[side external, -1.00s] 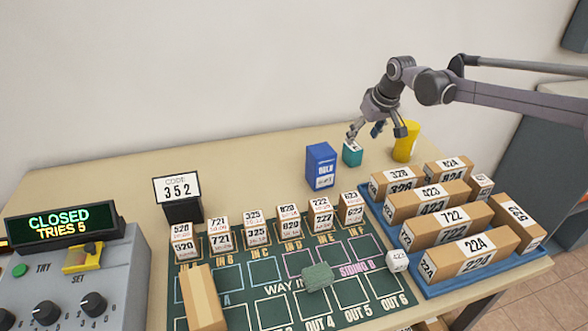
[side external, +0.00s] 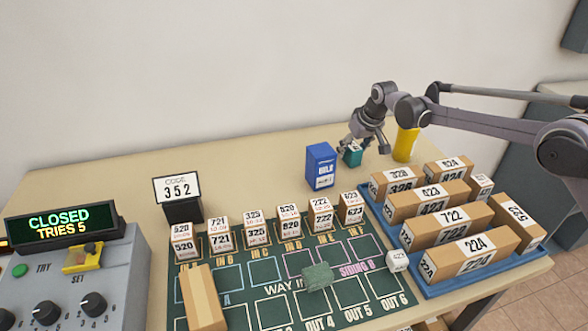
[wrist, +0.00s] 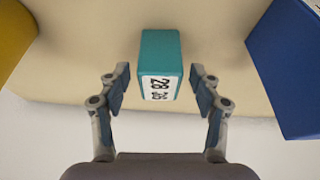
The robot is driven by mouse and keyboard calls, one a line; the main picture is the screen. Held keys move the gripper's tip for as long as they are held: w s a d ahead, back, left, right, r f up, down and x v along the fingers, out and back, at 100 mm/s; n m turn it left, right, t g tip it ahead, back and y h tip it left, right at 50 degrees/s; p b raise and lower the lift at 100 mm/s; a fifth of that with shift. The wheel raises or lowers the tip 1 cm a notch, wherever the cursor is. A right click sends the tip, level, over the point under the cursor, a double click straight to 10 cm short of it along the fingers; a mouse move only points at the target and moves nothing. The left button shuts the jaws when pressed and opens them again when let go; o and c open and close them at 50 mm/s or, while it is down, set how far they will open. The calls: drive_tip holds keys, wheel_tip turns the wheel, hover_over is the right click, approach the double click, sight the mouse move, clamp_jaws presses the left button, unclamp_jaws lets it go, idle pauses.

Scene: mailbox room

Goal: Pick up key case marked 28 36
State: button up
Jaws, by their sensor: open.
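The key case (side external: 353,155) is a small teal block standing at the back of the table. In the wrist view the key case (wrist: 160,58) shows a white label reading 28 36, turned sideways. My gripper (side external: 365,147) is at the key case in the side view, partly covering it. In the wrist view my gripper (wrist: 160,92) is open, with one finger on each side of the key case. Gaps show between the case and both fingers.
A blue box (side external: 321,166) stands left of the key case and a yellow container (side external: 406,144) right of it. A blue tray (side external: 470,284) of labelled cartons is in front to the right. A green board (side external: 240,312) with several small numbered boxes lies nearer.

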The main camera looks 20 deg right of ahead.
drive_tip(key=c, duration=1.3)
drive_tip(key=shift+r, duration=0.15)
